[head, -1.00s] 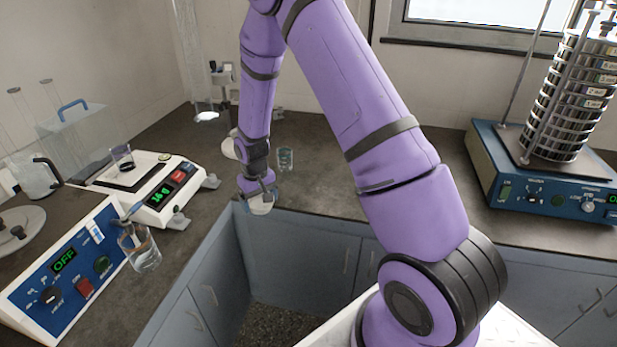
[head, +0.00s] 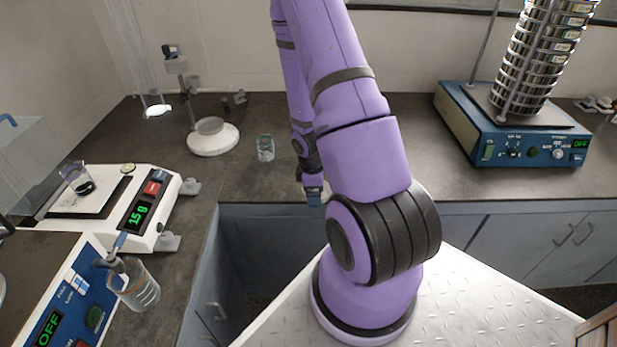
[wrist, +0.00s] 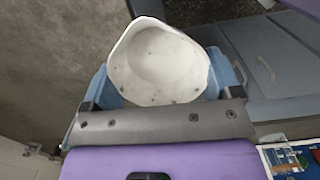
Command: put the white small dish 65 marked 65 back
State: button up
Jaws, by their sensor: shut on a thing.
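In the wrist view a small white dish (wrist: 160,62) with dark specks inside sits between the blue fingers of my gripper (wrist: 165,84), which is shut on it. No 65 mark can be read on it. In the head view my gripper (head: 312,196) is in front of the bench's front edge, right of the balance. There it is small and partly behind my own arm, and the dish cannot be made out.
The balance (head: 150,215) at left carries a beaker (head: 77,180) of dark material. A glass beaker (head: 140,290) stands nearer. A stand with a white base (head: 213,137) and a small glass jar (head: 265,148) are behind. The sieve shaker (head: 510,135) is at right. Bench between is clear.

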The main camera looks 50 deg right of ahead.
jog(key=shift+s+d, duration=0.15)
jog(key=shift+s, duration=0.7)
jog(key=shift+s+d+n, duration=0.15)
jog(key=shift+d+n, duration=0.05)
jog(key=shift+n, duration=0.1)
jog(key=w+d, duration=0.3)
jog(key=w, duration=0.1)
jog(key=w+d+f, duration=0.1)
jog(key=w+d, duration=0.1)
jog(key=w, duration=0.2)
jog(key=w+d, duration=0.3)
jog(key=w, duration=0.1)
jog(key=shift+w+d+f, duration=0.25)
jog(key=shift+w+d, duration=0.05)
jog(key=shift+w, duration=0.05)
jog(key=shift+f, duration=1.7)
jog(key=shift+f, duration=0.15)
jog(key=o, duration=1.2)
